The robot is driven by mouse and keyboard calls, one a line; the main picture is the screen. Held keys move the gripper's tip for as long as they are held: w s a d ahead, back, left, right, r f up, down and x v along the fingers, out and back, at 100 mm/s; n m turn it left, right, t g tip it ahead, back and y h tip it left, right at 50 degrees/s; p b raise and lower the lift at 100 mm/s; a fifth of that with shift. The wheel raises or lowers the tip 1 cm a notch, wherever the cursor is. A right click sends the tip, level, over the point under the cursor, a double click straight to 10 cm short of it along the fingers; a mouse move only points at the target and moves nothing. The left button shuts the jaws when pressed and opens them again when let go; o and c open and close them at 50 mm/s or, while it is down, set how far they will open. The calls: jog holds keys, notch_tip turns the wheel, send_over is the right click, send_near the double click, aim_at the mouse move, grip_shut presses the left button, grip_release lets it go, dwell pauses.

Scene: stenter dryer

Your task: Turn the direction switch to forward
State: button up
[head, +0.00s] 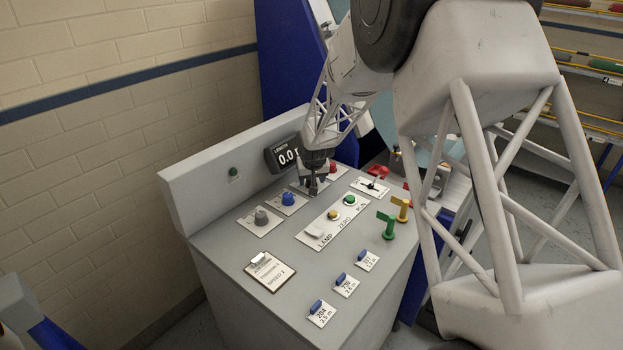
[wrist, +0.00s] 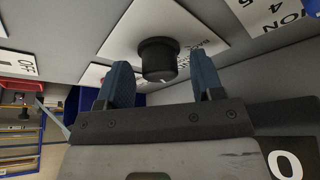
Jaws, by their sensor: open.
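The direction switch is a black round knob (wrist: 158,57) with a pale mark, on a white plate (wrist: 150,18) with partly readable lettering in the wrist view. My gripper (wrist: 162,64) is open, with one blue-grey finger on each side of the knob; contact cannot be told. In the head view my gripper (head: 313,187) points down at the panel, between a blue knob and a red one. It hides most of the switch there. Which position the knob points to is not clear.
A blue knob (head: 288,198) and a grey knob (head: 262,217) stand to the left, a red control (head: 332,168) to the right. A lamp and button strip (head: 333,221) lies in front. A length display (head: 285,157) stands behind. Green (head: 388,225) and yellow (head: 402,207) handles are at right.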

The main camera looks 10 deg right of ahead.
jog(key=v, duration=0.7)
jog(key=shift+r, duration=0.4)
jog(key=shift+s+d, duration=0.1)
jog(key=shift+d, duration=0.05)
jog(key=shift+d+n+y, duration=0.2)
jog(key=shift+n+y, duration=0.15)
jog(key=shift+n, duration=0.5)
jog(key=shift+d+n+y, duration=0.2)
jog(key=shift+n+y, duration=0.15)
jog(key=shift+n, duration=0.5)
jog(key=shift+w+f+g, duration=0.1)
jog(key=shift+w+g, duration=0.1)
jog(key=shift+g, duration=0.1)
jog(key=shift+x, duration=3.8)
jog(key=c, duration=0.9)
